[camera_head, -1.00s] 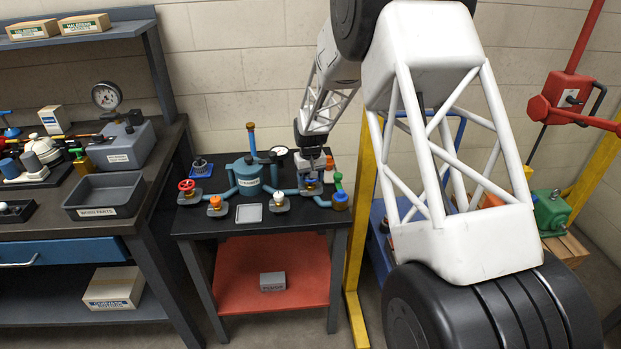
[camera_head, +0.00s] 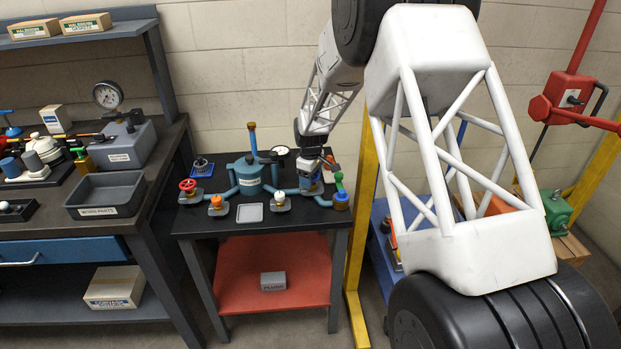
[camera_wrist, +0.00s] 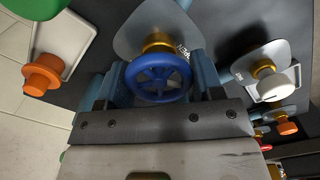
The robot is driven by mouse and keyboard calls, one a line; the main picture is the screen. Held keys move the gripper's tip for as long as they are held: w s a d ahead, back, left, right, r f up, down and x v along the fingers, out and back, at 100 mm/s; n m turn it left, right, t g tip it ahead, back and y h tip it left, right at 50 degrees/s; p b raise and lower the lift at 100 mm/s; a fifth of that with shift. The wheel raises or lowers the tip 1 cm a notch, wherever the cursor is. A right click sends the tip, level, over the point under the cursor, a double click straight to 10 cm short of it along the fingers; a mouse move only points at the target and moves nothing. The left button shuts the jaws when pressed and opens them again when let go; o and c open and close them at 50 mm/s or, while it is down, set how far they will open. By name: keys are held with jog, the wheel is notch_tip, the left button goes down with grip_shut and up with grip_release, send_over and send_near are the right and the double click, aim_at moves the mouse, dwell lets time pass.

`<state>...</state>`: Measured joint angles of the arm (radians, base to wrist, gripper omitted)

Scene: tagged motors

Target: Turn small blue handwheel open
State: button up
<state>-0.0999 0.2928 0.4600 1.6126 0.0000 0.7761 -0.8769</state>
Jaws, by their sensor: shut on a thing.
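The small blue handwheel (camera_wrist: 158,78) shows in the wrist view, a spoked wheel on a brass collar in front of a grey plate. My gripper (camera_wrist: 157,82) has one blue-grey finger on each side of it and is shut on its rim. In the head view my gripper (camera_head: 311,184) is at the right part of the blue pipe assembly on the small black-topped table, and it largely hides the wheel there.
A red handwheel (camera_head: 187,185), an orange knob (camera_head: 216,202) and a white knob (camera_head: 279,194) stand left of my gripper. A blue tank (camera_head: 248,175) and gauge (camera_head: 281,151) stand behind. A grey tray (camera_head: 249,213) lies in front.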

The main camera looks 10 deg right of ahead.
dwell(0.3)
jog(key=o, duration=0.9)
jog(key=shift+r, duration=0.15)
jog(key=shift+r, duration=3.8)
jog(key=shift+r, duration=0.1)
